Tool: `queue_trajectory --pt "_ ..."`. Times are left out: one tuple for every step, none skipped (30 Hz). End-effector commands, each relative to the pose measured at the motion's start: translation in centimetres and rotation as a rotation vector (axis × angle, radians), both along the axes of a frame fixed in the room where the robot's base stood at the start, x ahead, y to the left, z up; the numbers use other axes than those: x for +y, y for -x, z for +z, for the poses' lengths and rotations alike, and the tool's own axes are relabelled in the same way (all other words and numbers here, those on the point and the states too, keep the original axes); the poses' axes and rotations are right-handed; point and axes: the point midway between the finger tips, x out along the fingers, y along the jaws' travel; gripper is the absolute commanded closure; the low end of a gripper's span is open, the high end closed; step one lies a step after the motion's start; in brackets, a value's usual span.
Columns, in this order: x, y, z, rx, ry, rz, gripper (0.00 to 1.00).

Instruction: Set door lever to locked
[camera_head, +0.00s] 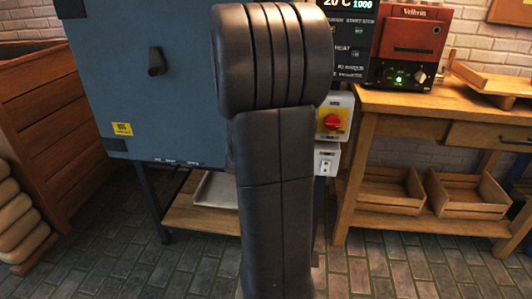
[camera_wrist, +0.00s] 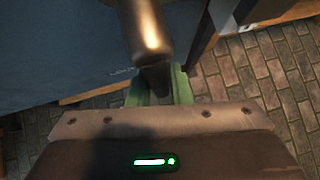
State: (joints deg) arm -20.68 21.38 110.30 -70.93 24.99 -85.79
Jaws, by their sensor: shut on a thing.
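The door lever (camera_wrist: 149,35) shows in the wrist view as a dark bar with a brassy sheen, coming down from the top edge. Its lower end sits between the green fingers of my gripper (camera_wrist: 159,88), which is shut on it. The blue-grey kiln door (camera_head: 110,90) fills the upper left of the head view; its surface (camera_wrist: 60,50) also shows at the left of the wrist view. My dark arm hides my gripper and the lever in the head view, so the lever's setting cannot be told there.
A short dark knob (camera_head: 157,62) sticks out of the door. A red-knobbed switch box (camera_head: 333,122) stands right of my arm. A wooden bench (camera_head: 440,103) carries a red device (camera_head: 410,45). A wooden crate stack (camera_head: 35,110) stands at left. The brick floor (camera_head: 400,262) in front is clear.

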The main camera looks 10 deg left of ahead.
Motion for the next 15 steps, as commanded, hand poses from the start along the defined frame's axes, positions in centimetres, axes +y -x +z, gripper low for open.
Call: queue_trajectory --pt "-0.12 0.03 -0.06 0.001 0.005 -0.001 1.00" --pt "-0.13 0.03 -0.06 0.001 0.006 -0.001 1.00" --pt "-0.13 0.03 -0.06 0.001 0.006 -0.001 1.00" --pt "-0.14 0.03 -0.06 0.001 0.006 -0.001 1.00" --pt "-0.15 0.03 -0.06 0.001 0.006 -0.001 1.00" --pt "-0.15 0.03 -0.06 0.002 0.006 -0.001 1.00" --pt "-0.16 0.04 -0.06 0.001 0.006 -0.001 1.00" --pt "-0.16 0.03 -0.06 0.002 0.006 -0.001 1.00" --pt "-0.16 0.05 -0.06 0.002 0.006 -0.001 0.74" --pt "-0.15 0.04 -0.06 0.002 0.005 -0.001 0.68" --pt "-0.15 0.04 -0.06 0.002 0.005 -0.001 0.62" --pt "-0.15 0.03 -0.06 0.002 0.005 -0.001 0.60" --pt "-0.14 0.03 -0.06 0.002 0.005 -0.001 0.60" --pt "-0.13 0.04 -0.05 0.002 0.005 -0.001 0.60" --pt "-0.12 0.03 -0.04 0.001 0.004 -0.001 0.60"
